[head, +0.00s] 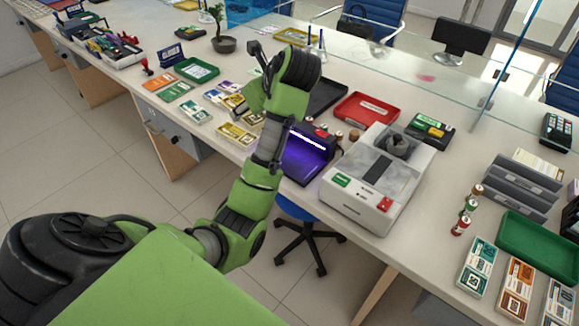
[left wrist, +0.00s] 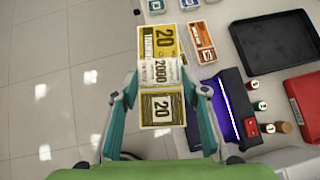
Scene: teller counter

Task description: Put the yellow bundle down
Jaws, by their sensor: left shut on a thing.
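In the head view my left gripper (head: 243,106) is over the near part of the counter, left of the purple-lit device. My forearm partly hides it there, and the gap between bundle and counter is hard to judge. My right gripper is not in view.
Other yellow bundles (head: 236,138) lie near the counter's front edge. An orange bundle (left wrist: 201,42) is right of the held one. The purple-lit device (head: 308,152), a black tray (left wrist: 275,45), a red tray (head: 366,110) and a counting machine (head: 365,185) stand to the right.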

